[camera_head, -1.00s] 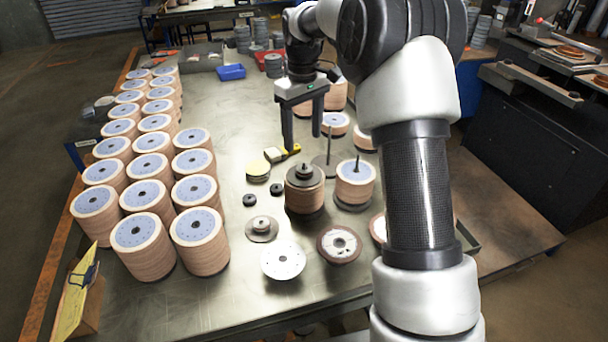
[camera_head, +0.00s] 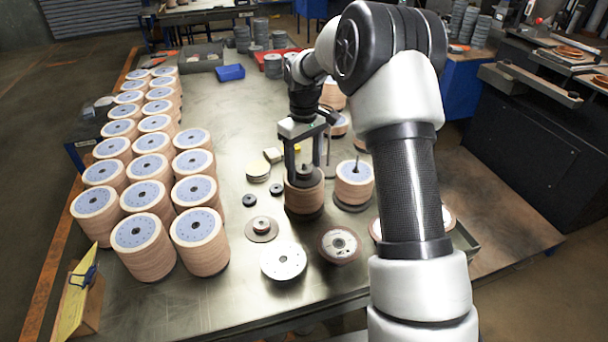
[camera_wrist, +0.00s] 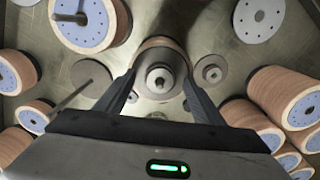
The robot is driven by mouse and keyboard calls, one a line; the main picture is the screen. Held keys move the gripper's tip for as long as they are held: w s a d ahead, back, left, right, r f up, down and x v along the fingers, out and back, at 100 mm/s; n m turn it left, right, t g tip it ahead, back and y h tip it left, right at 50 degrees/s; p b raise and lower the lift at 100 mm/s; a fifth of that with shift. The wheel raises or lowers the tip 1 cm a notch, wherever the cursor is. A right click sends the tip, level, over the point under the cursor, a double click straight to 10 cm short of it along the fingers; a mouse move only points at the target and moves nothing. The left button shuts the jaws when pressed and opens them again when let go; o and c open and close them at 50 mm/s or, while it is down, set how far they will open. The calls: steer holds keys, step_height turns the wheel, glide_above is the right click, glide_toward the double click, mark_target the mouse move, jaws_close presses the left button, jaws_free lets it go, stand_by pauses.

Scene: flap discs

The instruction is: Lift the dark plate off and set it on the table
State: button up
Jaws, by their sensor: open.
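The dark plate (camera_head: 305,181) with a raised hub in its middle lies on top of a stack of tan flap discs (camera_head: 304,201) near the middle of the table (camera_head: 240,300). My gripper (camera_head: 305,171) is open and points down over it, with one finger on each side of the hub. In the wrist view the dark plate (camera_wrist: 146,62) shows between the two open fingertips (camera_wrist: 160,78). I cannot tell whether the fingers touch it. Part of the plate is hidden behind the fingers in the head view.
Rows of disc stacks (camera_head: 142,194) fill the left side. Another stack with an upright rod (camera_head: 354,180) stands close to the right. Loose discs (camera_head: 283,261) and small dark rings (camera_head: 249,200) lie nearby. Bare table shows at the front left.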

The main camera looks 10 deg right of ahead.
steer(key=c, duration=1.5)
step_height(320, 180, up, 10)
steer(key=shift+r, duration=0.1)
